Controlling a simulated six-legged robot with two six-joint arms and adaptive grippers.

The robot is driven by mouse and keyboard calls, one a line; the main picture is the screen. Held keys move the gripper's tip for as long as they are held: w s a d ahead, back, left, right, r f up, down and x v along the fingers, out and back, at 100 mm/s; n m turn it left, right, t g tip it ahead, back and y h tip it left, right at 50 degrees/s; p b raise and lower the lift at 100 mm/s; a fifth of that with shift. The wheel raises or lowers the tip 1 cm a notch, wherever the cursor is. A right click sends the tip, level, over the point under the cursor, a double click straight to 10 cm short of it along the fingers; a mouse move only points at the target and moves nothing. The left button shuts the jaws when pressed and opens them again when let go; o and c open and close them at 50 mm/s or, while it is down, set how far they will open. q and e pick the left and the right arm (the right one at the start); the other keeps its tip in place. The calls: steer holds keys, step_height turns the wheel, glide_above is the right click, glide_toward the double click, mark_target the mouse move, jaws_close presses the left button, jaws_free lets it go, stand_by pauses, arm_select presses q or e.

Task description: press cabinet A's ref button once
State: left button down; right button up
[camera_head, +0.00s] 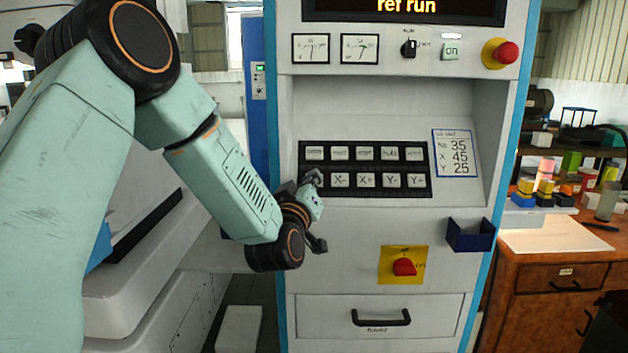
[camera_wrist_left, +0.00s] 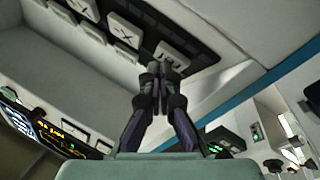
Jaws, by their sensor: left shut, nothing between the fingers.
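A grey cabinet (camera_head: 460,265) with blue edges fills the middle of the head view; no letter A is readable on it. Its black key panel (camera_head: 424,184) has two rows of white keys, with X-, X+, Y- and Y+ in the lower row. The ref button (camera_wrist_left: 171,48) shows in the left wrist view, beside the X- key (camera_wrist_left: 123,31). In the head view my gripper covers the lower row's left end. My left gripper (camera_head: 315,179) is shut and empty; its fingertips (camera_wrist_left: 158,70) appear right at the ref button's edge. I cannot tell whether they touch it.
The lit display (camera_head: 405,7) reads "ref run". A red mushroom button (camera_head: 506,53) is at upper right, and a red rotary switch (camera_head: 404,267) on a yellow plate is below the keys. A dark blue holder (camera_head: 470,235) juts out. A wooden bench (camera_head: 545,275) stands right.

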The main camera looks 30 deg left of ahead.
arm_select(q)
steer(key=shift+s+d+r+p, duration=0.4)
steer(key=shift+s+r, duration=0.05)
steer(key=shift+s, duration=0.15)
steer(key=shift+s+d+r+p, duration=0.5)
steer(key=shift+s+r+p, duration=0.1)
steer(key=shift+s+r, duration=0.2)
steer(key=shift+s+d+r+p, duration=0.55)
steer(key=shift+s+r, duration=0.1)
steer(key=shift+s, duration=0.2)
